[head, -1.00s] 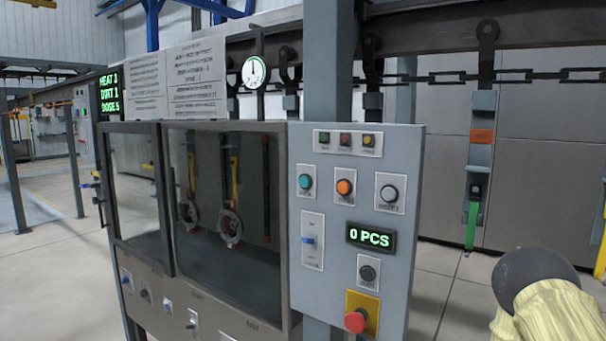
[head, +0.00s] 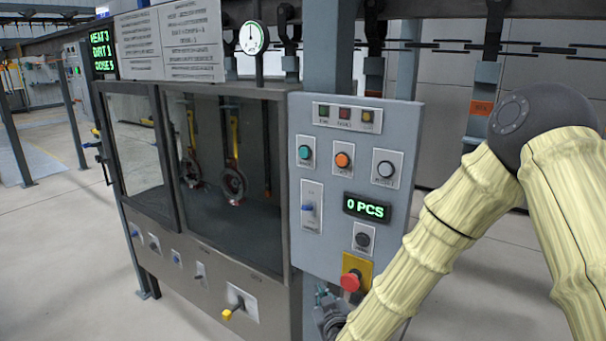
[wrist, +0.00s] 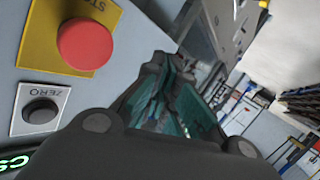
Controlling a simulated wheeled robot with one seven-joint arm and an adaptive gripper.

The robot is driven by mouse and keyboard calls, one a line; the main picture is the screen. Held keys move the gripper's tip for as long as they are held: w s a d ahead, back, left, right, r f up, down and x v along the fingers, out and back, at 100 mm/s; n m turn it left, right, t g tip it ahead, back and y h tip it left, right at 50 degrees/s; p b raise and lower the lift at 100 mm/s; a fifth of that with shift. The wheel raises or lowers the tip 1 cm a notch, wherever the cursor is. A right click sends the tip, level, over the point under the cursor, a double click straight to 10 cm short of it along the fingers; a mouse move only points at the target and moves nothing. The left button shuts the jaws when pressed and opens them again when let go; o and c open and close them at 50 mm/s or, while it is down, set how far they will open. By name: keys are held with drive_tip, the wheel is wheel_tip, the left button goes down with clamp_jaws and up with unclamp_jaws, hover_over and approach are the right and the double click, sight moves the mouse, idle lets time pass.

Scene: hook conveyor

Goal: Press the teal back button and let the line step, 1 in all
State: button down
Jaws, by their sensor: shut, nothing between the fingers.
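The counter display (head: 367,208) reads 0 PCS. My gripper (head: 321,296) is low at the panel's bottom edge, well below the teal button and left of the red stop button. In the wrist view my gripper (wrist: 168,75) is shut and empty. The teal button is not in the wrist view.
The red stop button (wrist: 85,45) on its yellow plate and the zero button (wrist: 40,110) are close to my gripper. A blue-handled switch (head: 308,207) is under the teal button. A glazed cabinet (head: 290,190) adjoins the panel's left. Hangers hang from the overhead line.

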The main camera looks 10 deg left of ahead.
sight(304, 153)
drive_tip(key=a+r+n+t+p, duration=0.1)
drive_tip(key=a+r, duration=0.3)
drive_tip(key=r, duration=0.7)
drive_tip(key=w+a+r+t+y+p, duration=0.1)
drive_tip(key=a+r+t+p, duration=0.1)
drive_tip(key=r, duration=0.9)
drive_tip(key=a+r+n+t+y+p, duration=0.1)
drive_tip(key=a+r+t+p, duration=0.1)
drive_tip(key=a+r, duration=0.5)
wheel_tip(304, 153, up, 5)
drive_tip(key=shift+w+r+n+t, duration=0.1)
drive_tip(key=shift+w+n+t, duration=0.2)
drive_tip(key=shift+t, duration=0.1)
drive_tip(key=shift+w, duration=0.1)
drive_tip(key=w+d, duration=0.3)
drive_tip(key=w, duration=0.5)
drive_tip(key=shift+p, duration=0.35)
drive_tip(key=shift+w+d, duration=0.1)
drive_tip(key=shift+w, duration=0.1)
drive_tip(key=shift+w+b, duration=0.2)
drive_tip(key=shift+b, duration=0.1)
